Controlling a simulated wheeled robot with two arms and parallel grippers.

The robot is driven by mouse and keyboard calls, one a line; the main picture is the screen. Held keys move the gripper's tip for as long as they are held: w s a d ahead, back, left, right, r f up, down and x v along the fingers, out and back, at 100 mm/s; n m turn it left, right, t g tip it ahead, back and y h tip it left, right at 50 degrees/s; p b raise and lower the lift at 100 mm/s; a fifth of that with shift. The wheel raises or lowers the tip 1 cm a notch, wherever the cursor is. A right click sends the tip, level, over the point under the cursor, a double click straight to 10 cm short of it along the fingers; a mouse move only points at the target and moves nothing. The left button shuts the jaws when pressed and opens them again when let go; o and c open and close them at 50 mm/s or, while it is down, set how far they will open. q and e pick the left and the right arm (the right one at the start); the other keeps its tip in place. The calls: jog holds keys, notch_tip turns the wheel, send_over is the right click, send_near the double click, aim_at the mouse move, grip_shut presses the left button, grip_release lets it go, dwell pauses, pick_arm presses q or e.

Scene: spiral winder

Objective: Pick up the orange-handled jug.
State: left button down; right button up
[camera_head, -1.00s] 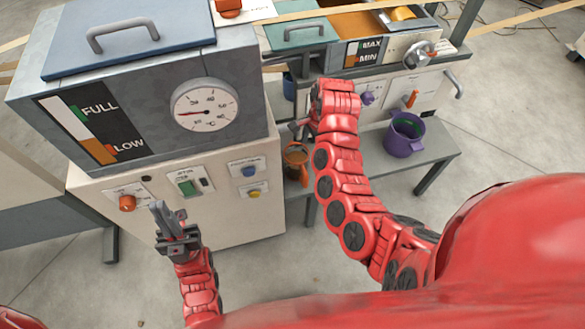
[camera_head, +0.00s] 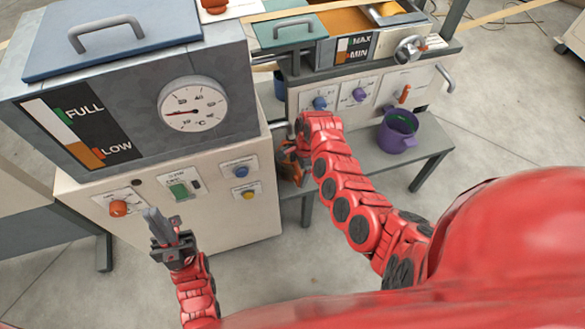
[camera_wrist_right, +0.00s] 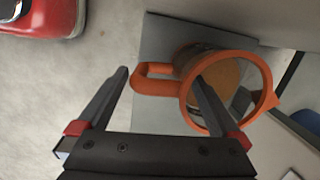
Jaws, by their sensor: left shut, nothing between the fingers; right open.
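The orange-handled jug (camera_head: 291,172) stands on the low grey shelf beside the beige cabinet, largely hidden by my right gripper and arm. In the right wrist view the jug (camera_wrist_right: 222,58) shows its orange rim and spout from above, with its orange handle (camera_wrist_right: 146,80) towards the left. My right gripper (camera_wrist_right: 161,77) is open. Its fingers appear on either side of the handle, with the right one overlapping the jug's opening; I cannot tell whether they touch it. In the head view the right gripper (camera_head: 288,146) is partly hidden. My left gripper (camera_head: 160,228) is shut and empty in front of the cabinet.
The beige cabinet (camera_head: 215,222) with knobs stands left of the jug. A purple bucket (camera_head: 396,134) sits on the grey shelf (camera_head: 420,158) to the right. A knob panel (camera_head: 340,95) rises behind the shelf. The floor in front is clear.

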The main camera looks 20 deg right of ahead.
jog(key=shift+s+a+f+b, duration=0.1)
jog(key=shift+f+b, duration=0.25)
jog(key=shift+f, duration=0.85)
jog(key=shift+s+f+b, duration=0.1)
jog(key=shift+f+b, duration=0.2)
jog(key=shift+f, duration=0.85)
jog(key=shift+c, duration=0.2)
grip_shut()
